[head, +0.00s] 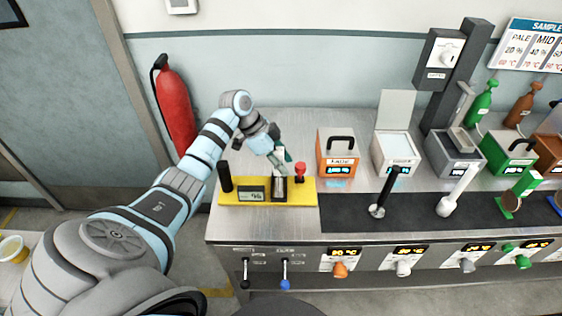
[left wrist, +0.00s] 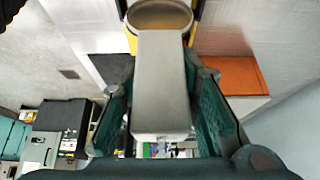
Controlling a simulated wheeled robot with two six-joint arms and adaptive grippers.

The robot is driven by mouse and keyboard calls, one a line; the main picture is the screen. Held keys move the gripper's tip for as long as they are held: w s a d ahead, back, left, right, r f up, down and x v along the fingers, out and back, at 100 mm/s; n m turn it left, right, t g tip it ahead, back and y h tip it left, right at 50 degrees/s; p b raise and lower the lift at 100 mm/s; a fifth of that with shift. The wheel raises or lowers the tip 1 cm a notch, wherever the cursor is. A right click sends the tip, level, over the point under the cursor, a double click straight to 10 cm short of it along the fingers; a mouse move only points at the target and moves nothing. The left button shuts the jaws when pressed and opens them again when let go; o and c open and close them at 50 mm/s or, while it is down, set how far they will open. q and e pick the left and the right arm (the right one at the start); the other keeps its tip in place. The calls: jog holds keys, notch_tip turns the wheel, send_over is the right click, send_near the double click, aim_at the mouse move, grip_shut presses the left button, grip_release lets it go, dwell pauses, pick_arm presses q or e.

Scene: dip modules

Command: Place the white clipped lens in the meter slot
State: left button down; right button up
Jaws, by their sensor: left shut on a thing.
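My left gripper (head: 281,160) is shut on the pale handle of the white clipped lens (left wrist: 160,75). It is above the yellow meter base (head: 230,201) on the bench. In the left wrist view the handle runs between the two green fingers (left wrist: 163,110), and the round, tan-looking lens end with a grey rim lies beyond it, over something yellow. In the head view the lens end is at or just above the dark meter slot block (head: 279,194). I cannot tell whether it is seated. My right gripper is not in view.
The meter base also carries a black post (head: 225,177), a small display (head: 251,194) and a red knob (head: 300,170). An orange module (head: 337,154) and a white module (head: 394,152) stand to the right. Several handled tools stand on the dark mat (head: 345,214).

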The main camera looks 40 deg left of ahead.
pick_arm(q)
jog(key=c, duration=1.2)
grip_release()
jog(key=v, duration=1.2)
jog(key=shift+r, duration=0.1)
jog(key=shift+a, duration=0.15)
